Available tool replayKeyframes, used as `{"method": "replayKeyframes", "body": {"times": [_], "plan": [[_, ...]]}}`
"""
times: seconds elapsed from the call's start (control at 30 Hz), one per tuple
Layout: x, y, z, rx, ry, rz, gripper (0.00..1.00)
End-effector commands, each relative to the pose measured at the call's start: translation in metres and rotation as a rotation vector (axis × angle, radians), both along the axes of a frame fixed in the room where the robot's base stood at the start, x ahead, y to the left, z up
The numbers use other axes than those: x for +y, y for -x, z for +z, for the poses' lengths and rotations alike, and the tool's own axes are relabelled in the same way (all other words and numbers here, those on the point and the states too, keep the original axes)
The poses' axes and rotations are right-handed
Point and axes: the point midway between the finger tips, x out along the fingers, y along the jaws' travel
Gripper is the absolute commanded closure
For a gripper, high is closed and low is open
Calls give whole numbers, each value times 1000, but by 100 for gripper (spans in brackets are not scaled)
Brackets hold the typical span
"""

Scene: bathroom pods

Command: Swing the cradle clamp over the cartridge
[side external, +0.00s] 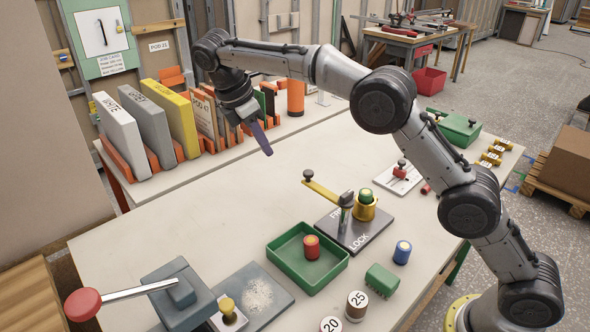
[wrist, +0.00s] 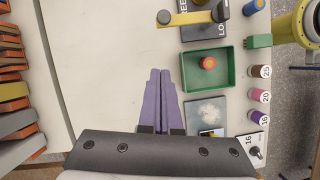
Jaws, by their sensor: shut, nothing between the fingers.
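The cradle stands on a dark plate (side external: 372,229) marked FREE and LOCK. A green-topped cartridge (side external: 365,196) sits upright in its yellow cup (side external: 367,212). The clamp is a yellow bar (side external: 325,194) with a black knob (side external: 308,175) on its free end. It pivots on a post (side external: 345,207) beside the cup and points left, away from the cartridge. The bar (wrist: 192,18) and knob (wrist: 164,17) also show in the wrist view. My gripper (side external: 266,152) is shut and empty, with purple fingers, up and left of the clamp, apart from it.
A green tray (side external: 273,249) with a red cylinder (side external: 311,245) lies in front of the plate. A blue cylinder (side external: 402,252) and green block (side external: 381,280) stand to its right. A red-knobbed lever press (side external: 83,304) is front left. Binders (side external: 120,134) line the back left. The table's left middle is clear.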

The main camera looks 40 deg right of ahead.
Motion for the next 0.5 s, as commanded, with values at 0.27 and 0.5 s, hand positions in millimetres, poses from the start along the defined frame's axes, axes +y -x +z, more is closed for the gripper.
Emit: {"method": "replayKeyframes", "body": {"times": [0.27,0.5], "plan": [[2,1,0,1,0,4,100],[-2,1,-8,2,1,4,100]]}}
